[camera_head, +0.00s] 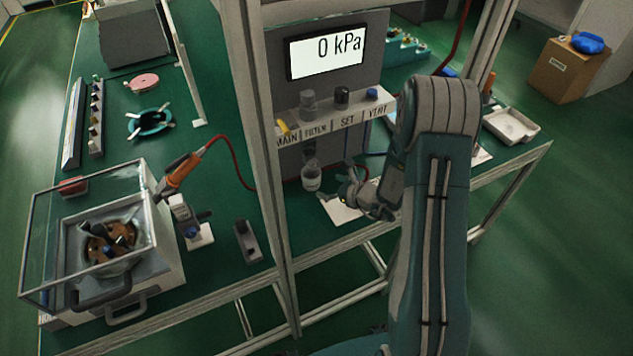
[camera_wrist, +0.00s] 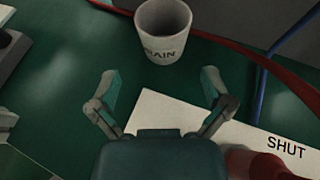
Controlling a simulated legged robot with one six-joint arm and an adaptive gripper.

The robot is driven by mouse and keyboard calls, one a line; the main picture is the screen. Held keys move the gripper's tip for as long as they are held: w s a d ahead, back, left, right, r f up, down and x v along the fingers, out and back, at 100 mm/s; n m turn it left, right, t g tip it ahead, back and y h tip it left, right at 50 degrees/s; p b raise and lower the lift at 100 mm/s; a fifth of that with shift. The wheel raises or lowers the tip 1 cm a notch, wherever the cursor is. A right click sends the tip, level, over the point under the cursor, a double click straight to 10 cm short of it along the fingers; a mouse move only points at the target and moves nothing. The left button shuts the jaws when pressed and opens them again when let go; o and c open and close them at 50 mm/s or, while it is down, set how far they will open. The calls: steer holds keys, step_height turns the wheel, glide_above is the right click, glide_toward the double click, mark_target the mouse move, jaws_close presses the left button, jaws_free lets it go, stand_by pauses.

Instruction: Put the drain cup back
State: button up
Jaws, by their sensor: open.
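The drain cup is a small pale cup (camera_head: 311,178) under the filter in the head view. In the wrist view the cup (camera_wrist: 163,32) shows dark lettering ending in "RAIN" and looks empty. It seems to stand upright on the green bench. My gripper (camera_head: 345,185) is to the right of the cup in the head view. In the wrist view its two fingers (camera_wrist: 160,90) are apart with nothing between them, and the cup is beyond the fingertips, apart from them.
A white card (camera_wrist: 220,130) marked "SHUT" lies under my gripper. A red hose (camera_wrist: 265,62) and a blue line (camera_wrist: 268,70) run close to the cup's right. The panel display (camera_head: 327,50) reads 0 kPa. A frame post (camera_head: 262,150) stands left of the cup.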

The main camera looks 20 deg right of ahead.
steer(key=v, duration=0.4)
steer(key=shift+d+r, duration=0.1)
steer(key=shift+d, duration=0.05)
steer(key=s+a+r+n+g+y, duration=0.1)
steer(key=s+a+r+n+g, duration=0.3)
steer(key=s+a+r+n, duration=0.35)
steer(key=s+a+r+n+g+y, duration=0.1)
steer(key=s+a+r+n+g, duration=0.35)
steer(key=r+n, duration=0.5)
steer(key=s+d+r+n+t+h, duration=0.1)
steer(key=s+d+r+n+h, duration=0.1)
steer(key=s+r+n+h, duration=0.2)
steer(key=s+d+r+n+t+h, duration=0.2)
steer(key=s+r+n+h, duration=0.3)
steer(key=s+n, duration=0.3)
steer(key=shift+s+d+r, duration=0.5)
steer(key=shift+s+d, duration=0.35)
steer(key=shift+s, duration=0.15)
